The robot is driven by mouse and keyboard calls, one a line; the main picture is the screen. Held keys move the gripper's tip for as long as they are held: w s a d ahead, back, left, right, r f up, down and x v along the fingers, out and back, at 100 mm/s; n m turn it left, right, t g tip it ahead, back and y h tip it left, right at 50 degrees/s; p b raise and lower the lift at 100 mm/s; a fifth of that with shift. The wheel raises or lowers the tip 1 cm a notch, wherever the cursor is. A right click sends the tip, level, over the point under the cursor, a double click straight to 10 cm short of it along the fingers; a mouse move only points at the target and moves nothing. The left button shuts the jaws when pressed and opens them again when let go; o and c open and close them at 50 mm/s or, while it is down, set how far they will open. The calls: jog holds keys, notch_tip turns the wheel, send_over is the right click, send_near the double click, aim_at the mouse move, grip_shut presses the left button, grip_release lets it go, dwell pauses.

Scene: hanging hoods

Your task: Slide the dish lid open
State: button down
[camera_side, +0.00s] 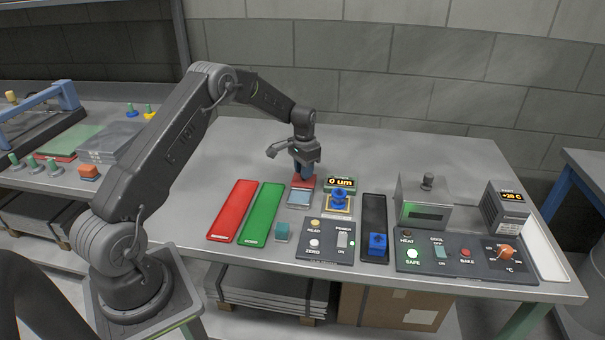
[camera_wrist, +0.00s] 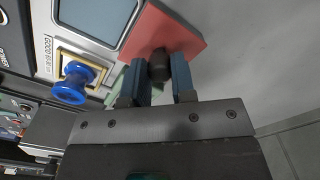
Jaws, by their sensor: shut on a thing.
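A red square plate with a dark knob, which looks like the dish lid (camera_wrist: 185,30), is at my fingertips in the wrist view. The lid also shows in the side view (camera_side: 302,184), at the far end of the dish. My gripper (camera_wrist: 160,68) has its blue fingers shut on the knob; it points down in the side view (camera_side: 303,172). The dish (camera_side: 298,198) is a pale frame with a blue-grey pane that shows uncovered on the near side of the lid. The frame also shows in the wrist view (camera_wrist: 125,42).
A gauge with a blue knob (camera_side: 339,201) and a "0 um" display (camera_side: 341,183) stands close right of the dish. Green (camera_side: 262,212) and red (camera_side: 233,209) strips lie left. Control panels (camera_side: 325,241) are in front. The table behind is clear.

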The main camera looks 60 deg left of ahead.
jog(key=shift+w+a+r, duration=0.1)
jog(key=shift+w+a, duration=0.1)
jog(key=c, duration=1.3)
grip_release()
jog(key=o, duration=0.4)
jog(key=shift+s+d, duration=0.1)
notch_tip(320, 180, up, 14)
jog(key=shift+f, duration=0.15)
